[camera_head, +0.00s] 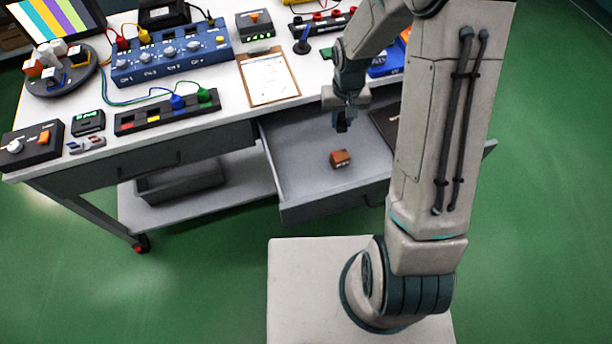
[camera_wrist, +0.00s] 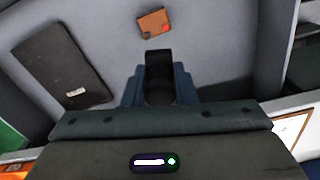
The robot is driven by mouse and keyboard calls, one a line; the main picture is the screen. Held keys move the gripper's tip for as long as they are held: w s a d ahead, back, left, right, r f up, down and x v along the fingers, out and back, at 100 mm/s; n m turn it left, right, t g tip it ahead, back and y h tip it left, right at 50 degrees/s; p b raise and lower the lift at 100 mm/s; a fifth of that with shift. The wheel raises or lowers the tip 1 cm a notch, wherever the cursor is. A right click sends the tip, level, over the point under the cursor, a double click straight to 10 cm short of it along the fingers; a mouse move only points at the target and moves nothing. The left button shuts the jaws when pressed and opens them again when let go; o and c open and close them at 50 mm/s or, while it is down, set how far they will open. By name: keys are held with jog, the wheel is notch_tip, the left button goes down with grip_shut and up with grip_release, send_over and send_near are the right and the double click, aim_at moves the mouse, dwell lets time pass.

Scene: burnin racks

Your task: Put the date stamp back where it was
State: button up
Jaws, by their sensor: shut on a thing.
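My gripper (camera_head: 341,108) is above the open drawer (camera_head: 290,160) and points down. It is shut on a black blocky thing (camera_wrist: 158,62), which looks like the date stamp. In the wrist view this thing sits between the two blue-grey fingers, and its lower end sticks out past them. In the head view it shows as a small dark shape (camera_head: 341,125) under the fingers, apart from the drawer floor. The fingers hide its upper part. A small brown block (camera_head: 340,158) lies on the drawer floor near the front; it also shows in the wrist view (camera_wrist: 152,23).
A dark flat case (camera_wrist: 62,65) lies in the drawer, partly behind my arm in the head view. The drawer floor around the brown block is clear. On the worktop stand a clipboard (camera_head: 268,79), a blue instrument (camera_head: 172,52) and a black stand (camera_head: 303,44).

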aim_at(310, 174)
jog(key=s+a+f+n+b, duration=0.2)
jog(key=s+a+f+b, duration=0.35)
jog(key=a+b, duration=0.25)
jog(key=f, duration=0.3)
jog(key=f+b, duration=0.1)
jog(key=f, duration=0.4)
jog(key=shift+s+a+f+b, duration=0.1)
jog(key=shift+s+f+b, duration=0.2)
jog(key=shift+s+f, duration=0.1)
jog(key=shift+f, duration=0.15)
jog(key=o, duration=0.8)
